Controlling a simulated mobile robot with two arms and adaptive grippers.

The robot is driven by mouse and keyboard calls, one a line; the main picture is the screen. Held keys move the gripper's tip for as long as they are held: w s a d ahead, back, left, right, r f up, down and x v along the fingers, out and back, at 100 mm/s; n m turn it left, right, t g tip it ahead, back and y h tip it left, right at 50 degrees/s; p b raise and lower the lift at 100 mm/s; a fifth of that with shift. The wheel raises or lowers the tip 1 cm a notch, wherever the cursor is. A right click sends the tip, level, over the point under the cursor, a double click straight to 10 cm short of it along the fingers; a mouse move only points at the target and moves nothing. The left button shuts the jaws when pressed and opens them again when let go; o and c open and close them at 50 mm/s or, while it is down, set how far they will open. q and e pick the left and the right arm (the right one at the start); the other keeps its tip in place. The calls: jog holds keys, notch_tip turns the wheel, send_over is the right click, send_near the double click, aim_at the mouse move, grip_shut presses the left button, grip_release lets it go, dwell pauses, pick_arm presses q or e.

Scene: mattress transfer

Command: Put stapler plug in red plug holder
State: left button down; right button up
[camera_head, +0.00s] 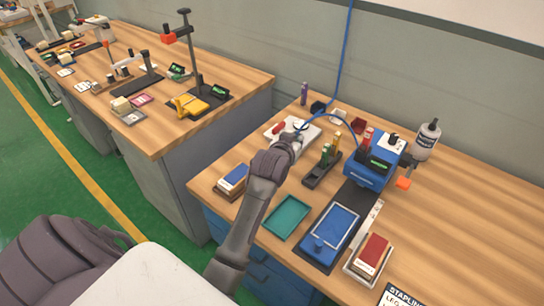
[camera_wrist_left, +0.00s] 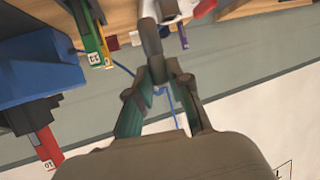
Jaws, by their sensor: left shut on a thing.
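My left gripper (camera_head: 295,138) is over the back of the right-hand workbench, beside a white tray. In the left wrist view my left gripper (camera_wrist_left: 157,72) is shut on a grey cylindrical piece, which I take as the stapler plug (camera_wrist_left: 150,38). A thin blue cable runs by the fingers. In the head view the plug is mostly hidden by the gripper, and a blue cable (camera_head: 330,115) loops from there to the blue stapler machine (camera_head: 370,165). The red plug holder (camera_head: 358,126) appears as a small dark red block at the back, right of the gripper and apart from it.
A dark blue block (camera_head: 318,107) stands near the wall. A dark rack (camera_head: 322,170) with upright coloured pieces stands between gripper and machine. A teal tray (camera_head: 287,217) lies in front. The far right bench is clear.

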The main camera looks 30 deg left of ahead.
pick_arm(q)
jog(key=a+f, duration=0.1)
jog(key=a, duration=0.1)
jog(key=s+a+f, duration=0.1)
jog(key=a, duration=0.1)
jog(key=a+f, duration=0.2)
jog(key=shift+s+a+p, duration=0.2)
jog(key=shift+s+p, duration=0.05)
jog(key=shift+p, duration=0.1)
jog(key=shift+f, duration=1.9)
jog(key=shift+f, duration=0.15)
jog(key=c, duration=1.1)
grip_release()
jog(key=shift+s+r, duration=0.15)
jog(key=shift+r, duration=0.05)
jog(key=v, duration=1.1)
jog(key=shift+s+d+r, duration=0.1)
jog(key=shift+s+d, duration=0.05)
jog(key=shift+s, duration=0.25)
